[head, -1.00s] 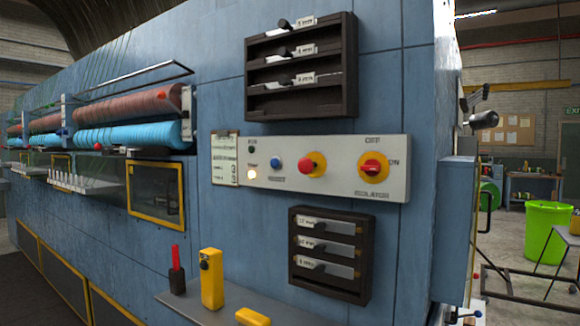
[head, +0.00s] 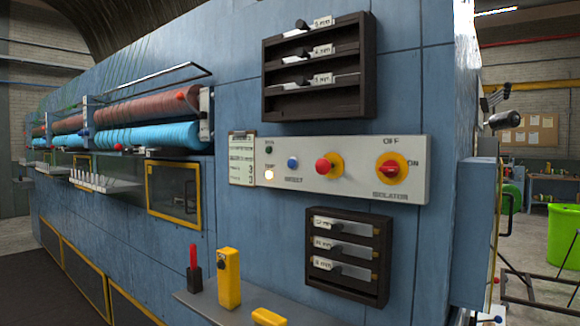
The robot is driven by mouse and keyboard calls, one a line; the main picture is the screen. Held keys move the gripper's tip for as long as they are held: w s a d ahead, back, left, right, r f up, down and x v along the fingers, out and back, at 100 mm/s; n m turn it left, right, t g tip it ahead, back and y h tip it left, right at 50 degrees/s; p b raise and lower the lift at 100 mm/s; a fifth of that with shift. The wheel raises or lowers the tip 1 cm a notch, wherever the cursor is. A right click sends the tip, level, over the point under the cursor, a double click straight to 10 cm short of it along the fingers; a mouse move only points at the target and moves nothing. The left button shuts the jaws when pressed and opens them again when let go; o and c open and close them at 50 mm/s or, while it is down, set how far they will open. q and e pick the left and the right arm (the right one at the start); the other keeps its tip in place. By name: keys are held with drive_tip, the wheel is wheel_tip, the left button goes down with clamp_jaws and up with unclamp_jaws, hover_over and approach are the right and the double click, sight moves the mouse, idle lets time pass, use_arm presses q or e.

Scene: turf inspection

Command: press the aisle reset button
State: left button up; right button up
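The blue reset button (head: 293,163) sits on a pale control panel (head: 433,172) on the blue machine wall, with a label under it that appears to read RESET. A lit lamp (head: 269,174) and a dark green lamp (head: 269,150) are to its left. A red mushroom button on a yellow base (head: 324,166) is to its right. Farther right is a red and yellow isolator switch (head: 391,170) marked OFF and ON. Neither of my grippers is in view.
Dark racks of gauges hang above (head: 366,90) and below (head: 314,289) the panel. A shelf (head: 205,308) below holds a yellow device (head: 229,278) and a red-handled tool (head: 194,262). A blue box (head: 477,232) juts out at the right corner. A green bin (head: 565,236) stands beyond.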

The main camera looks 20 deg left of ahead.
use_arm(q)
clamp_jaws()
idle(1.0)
